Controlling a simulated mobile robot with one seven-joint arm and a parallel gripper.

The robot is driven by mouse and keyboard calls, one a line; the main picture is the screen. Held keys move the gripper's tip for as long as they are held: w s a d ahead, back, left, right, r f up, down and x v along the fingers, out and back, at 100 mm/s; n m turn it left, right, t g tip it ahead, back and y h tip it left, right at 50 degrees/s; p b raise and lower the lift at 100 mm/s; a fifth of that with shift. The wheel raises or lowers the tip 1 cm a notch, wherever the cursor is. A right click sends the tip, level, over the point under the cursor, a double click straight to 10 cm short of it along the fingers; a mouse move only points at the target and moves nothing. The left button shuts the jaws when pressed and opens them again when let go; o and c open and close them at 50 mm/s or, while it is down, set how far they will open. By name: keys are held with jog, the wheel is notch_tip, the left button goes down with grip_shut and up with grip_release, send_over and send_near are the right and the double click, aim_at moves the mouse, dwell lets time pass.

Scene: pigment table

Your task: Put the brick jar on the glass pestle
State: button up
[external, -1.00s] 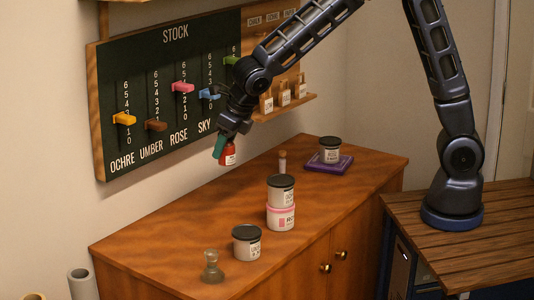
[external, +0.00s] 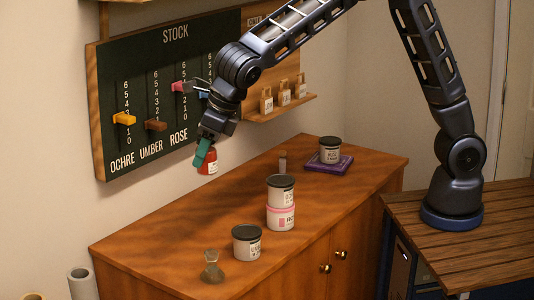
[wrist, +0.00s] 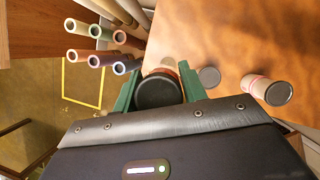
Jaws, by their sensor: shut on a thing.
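The brick jar (external: 208,166), red with a white label, is held in my gripper (external: 205,152) in the air above the left part of the cabinet top. In the wrist view its dark round lid (wrist: 158,92) sits between the green fingers of my gripper (wrist: 157,78). The glass pestle (external: 211,268), a squat translucent piece with a flared top, stands on the cabinet top near its front left corner. It is below the held jar in the external view and apart from it. I cannot make out the pestle in the wrist view.
A dark-lidded grey jar (external: 246,243) stands close to the right of the pestle. Behind it a grey jar (external: 281,188) sits on a pink-banded jar (external: 280,217). Another jar (external: 330,150) rests on a purple pad (external: 340,165). The stock board (external: 150,100) hangs on the wall.

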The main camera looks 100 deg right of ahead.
notch_tip(320, 180, down, 20)
jog(key=shift+r, duration=0.15)
dwell(0.5)
jog(key=o, duration=1)
jog(key=v, duration=1.2)
jog(key=shift+s+r, duration=0.1)
